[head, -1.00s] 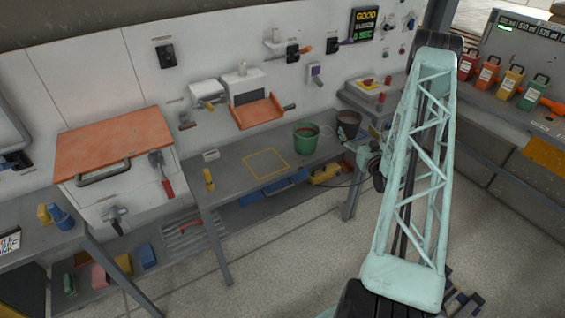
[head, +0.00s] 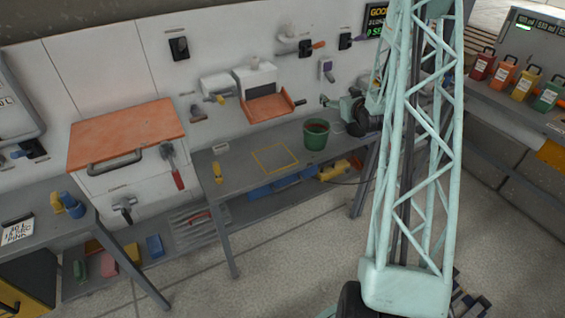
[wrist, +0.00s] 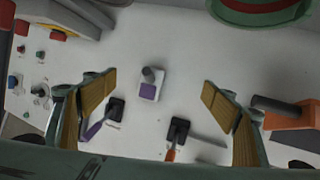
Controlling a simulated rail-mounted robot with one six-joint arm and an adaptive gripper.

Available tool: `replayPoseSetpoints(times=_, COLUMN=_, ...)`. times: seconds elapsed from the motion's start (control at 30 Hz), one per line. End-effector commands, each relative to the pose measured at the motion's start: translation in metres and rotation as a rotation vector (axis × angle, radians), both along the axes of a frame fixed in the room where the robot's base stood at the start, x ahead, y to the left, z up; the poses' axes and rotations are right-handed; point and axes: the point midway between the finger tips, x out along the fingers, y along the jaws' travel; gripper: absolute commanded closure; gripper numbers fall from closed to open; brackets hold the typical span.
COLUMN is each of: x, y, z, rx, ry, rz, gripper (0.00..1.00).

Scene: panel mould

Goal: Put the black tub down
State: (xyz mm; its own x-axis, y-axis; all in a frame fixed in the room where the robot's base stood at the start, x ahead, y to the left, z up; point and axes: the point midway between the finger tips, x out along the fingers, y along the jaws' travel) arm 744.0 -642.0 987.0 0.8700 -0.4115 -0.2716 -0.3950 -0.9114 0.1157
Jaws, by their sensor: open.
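My gripper (head: 325,100) is open and empty in front of the wall, above the back of the bench. I cannot make out the black tub now; my arm covers the bench right of the green bucket, and the tub is not in the wrist view. The green bucket (head: 316,137) stands upright on the grey bench (head: 235,178), below my gripper; its rim also shows at the top right of the wrist view (wrist: 262,14).
A yellow square outline (head: 275,158) marks clear bench surface left of the bucket. An orange tray (head: 268,107) juts from the wall. Purple-handled (wrist: 97,128) and orange-handled (wrist: 171,153) wall fittings face my gripper. Several coloured cans (head: 528,84) stand at the right.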

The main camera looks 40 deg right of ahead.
Motion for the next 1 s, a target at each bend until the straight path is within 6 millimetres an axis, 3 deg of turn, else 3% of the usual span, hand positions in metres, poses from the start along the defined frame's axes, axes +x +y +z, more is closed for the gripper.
replayPoseSetpoints(times=0.43, x=0.027, y=0.067, z=0.069, rx=0.012, ry=0.116, rz=0.028, gripper=0.22)
replayPoseSetpoints(times=1.0, x=0.027, y=0.163, z=0.148, rx=0.036, ry=0.252, rz=0.05, gripper=0.22)
